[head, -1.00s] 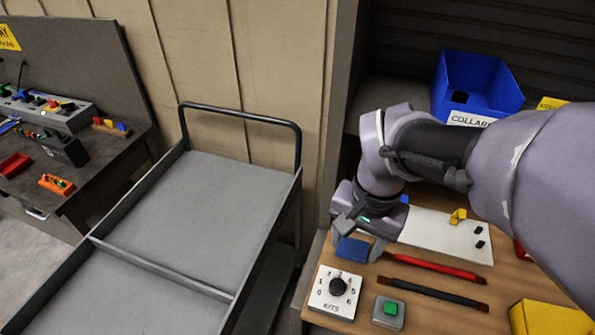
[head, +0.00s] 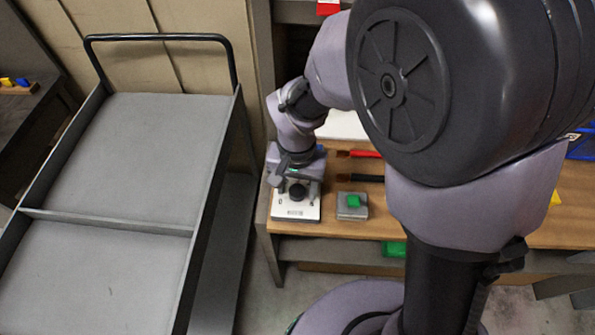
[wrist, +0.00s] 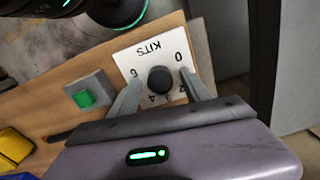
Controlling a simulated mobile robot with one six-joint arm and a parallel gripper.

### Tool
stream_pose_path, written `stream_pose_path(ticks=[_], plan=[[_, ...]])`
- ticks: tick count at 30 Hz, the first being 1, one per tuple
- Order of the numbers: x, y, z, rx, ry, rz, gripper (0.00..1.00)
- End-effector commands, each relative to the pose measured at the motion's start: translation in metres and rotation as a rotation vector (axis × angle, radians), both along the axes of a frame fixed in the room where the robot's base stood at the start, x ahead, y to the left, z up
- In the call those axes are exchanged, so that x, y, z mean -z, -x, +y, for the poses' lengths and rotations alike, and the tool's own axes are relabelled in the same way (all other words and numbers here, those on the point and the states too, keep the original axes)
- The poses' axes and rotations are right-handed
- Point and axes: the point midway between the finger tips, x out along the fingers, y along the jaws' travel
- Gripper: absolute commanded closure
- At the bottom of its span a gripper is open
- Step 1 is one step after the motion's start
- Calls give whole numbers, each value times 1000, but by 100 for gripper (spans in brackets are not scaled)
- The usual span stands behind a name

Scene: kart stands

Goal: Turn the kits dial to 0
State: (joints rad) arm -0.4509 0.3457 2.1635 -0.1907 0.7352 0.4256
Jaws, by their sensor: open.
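The kits dial is a white square plate (head: 298,211) with a round black knob (head: 297,191) at the front left of the wooden bench. Other numbers are hidden by the fingers. My gripper (wrist: 158,88) is open, with one finger on each side of the knob and a gap on both sides. In the head view my gripper (head: 292,182) is over the rear of the plate. I cannot tell which number the knob points to.
A grey box with a green button (head: 353,203) stands just right of the dial. Red (head: 362,154) and black (head: 366,178) tools lie behind it. A grey cart (head: 150,140) stands left of the bench. A yellow object (wrist: 14,145) shows in the wrist view.

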Motion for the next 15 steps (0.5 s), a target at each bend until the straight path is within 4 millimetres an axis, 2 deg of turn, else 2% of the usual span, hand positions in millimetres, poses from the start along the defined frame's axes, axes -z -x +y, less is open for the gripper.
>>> stream_pose_path(ticks=[5,13,15], plan=[[-1,0,0,0,0,0,44],[-1,0,0,0,0,0,97],[-1,0,0,0,0,0,100]])
